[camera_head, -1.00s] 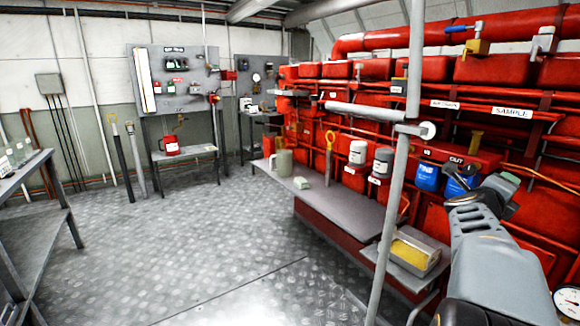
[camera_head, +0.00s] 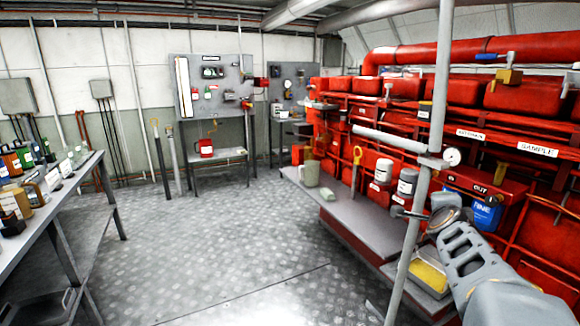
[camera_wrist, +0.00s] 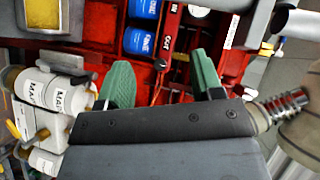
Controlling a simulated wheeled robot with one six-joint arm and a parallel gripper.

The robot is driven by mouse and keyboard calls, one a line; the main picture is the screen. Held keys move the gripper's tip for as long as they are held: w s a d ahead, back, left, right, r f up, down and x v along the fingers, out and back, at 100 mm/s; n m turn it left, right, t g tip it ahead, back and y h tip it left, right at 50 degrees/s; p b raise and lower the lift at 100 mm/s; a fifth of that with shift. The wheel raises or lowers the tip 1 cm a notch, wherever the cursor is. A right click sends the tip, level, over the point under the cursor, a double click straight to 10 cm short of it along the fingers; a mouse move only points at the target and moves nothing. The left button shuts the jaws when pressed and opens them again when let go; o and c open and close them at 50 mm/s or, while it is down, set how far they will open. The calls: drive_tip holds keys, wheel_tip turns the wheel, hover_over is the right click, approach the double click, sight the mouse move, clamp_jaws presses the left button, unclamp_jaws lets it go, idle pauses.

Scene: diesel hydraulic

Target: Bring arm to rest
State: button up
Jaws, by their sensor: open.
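My arm reaches in from the lower right of the head view, in front of the red machine (camera_head: 455,95). My gripper (camera_head: 428,214) is small there and partly hidden against the machine and the pole. In the wrist view my gripper (camera_wrist: 160,80) shows two green finger pads, well apart with nothing between them. Behind the fingers lie the red machine front and blue containers (camera_wrist: 138,40), which also show in the head view (camera_head: 487,214).
A grey upright pole (camera_head: 423,130) stands close to my gripper. A tray with a yellow item (camera_head: 428,277) lies below it. A bench (camera_head: 75,205) stands at left; the floor (camera_head: 225,240) between is open.

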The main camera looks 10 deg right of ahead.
drive_tip(key=a+r+n+y+p, duration=0.3)
drive_tip(key=a+n+y+p, duration=0.4)
drive_tip(key=a, duration=0.6)
drive_tip(key=s+a+f+n+g+y+p, duration=0.1)
drive_tip(key=s+a+n+g+y+p, duration=0.1)
drive_tip(key=s+a+n+g+p, duration=0.6)
drive_tip(key=s+a+n+p, duration=0.3)
drive_tip(key=s+a+n, duration=0.3)
drive_tip(key=n, duration=0.1)
drive_tip(key=shift+a+f, duration=0.15)
drive_tip(key=shift+f, duration=0.1)
